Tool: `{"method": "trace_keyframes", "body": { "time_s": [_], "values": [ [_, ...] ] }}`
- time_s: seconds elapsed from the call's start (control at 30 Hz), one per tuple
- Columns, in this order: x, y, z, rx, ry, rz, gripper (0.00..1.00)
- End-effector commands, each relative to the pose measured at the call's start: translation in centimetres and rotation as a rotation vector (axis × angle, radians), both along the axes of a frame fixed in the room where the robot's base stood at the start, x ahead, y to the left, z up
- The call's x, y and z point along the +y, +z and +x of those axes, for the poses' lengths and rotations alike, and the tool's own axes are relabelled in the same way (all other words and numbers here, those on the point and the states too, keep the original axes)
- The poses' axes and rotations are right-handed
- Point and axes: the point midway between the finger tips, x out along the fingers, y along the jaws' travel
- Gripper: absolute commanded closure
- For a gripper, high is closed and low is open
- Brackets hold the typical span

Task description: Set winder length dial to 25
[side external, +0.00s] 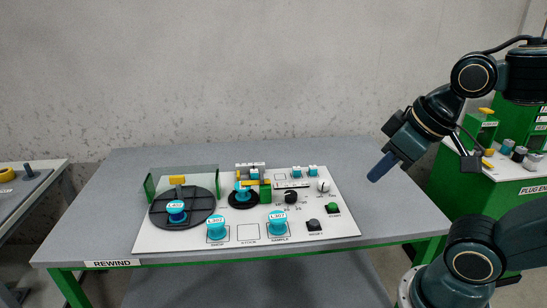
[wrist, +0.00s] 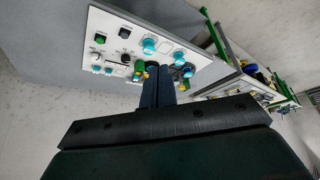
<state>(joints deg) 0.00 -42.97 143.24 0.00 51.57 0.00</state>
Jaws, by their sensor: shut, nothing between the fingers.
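A white control panel (side external: 190,241) lies on the grey table. On its right half is a black dial knob (side external: 291,197) with small marks around it, too small to read. A smaller white knob (side external: 323,186) sits behind and right of it. The labels do not show which knob is the length dial. The black knob also shows in the wrist view (wrist: 125,59). My gripper (side external: 373,179) is shut and empty, in the air to the right of the panel, apart from both knobs. Its dark fingers (wrist: 157,87) show together in the wrist view.
A black reel disc (side external: 190,220) and a clear guard (side external: 205,180) stand at the panel's left. A smaller black disc (side external: 243,200) with yellow and teal parts is mid-panel. Teal spools (side external: 278,226) and a green button (side external: 332,208) sit in front. Table right of the panel is bare.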

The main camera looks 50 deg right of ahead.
Motion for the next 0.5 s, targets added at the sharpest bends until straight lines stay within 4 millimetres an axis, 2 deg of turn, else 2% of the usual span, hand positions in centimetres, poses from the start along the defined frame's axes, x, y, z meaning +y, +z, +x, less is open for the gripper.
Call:
{"method": "trace_keyframes", "body": {
  "time_s": [0.03,0.33,0.5],
  "values": [
    [0.0,0.0,0.0,0.0,0.0,0.0,0.98],
    [-0.2,0.5,1.0,0.016,-0.038,0.014,0.39],
    [-0.8,1.2,3.2,0.046,-0.119,0.042,0.38]
  ]
}}
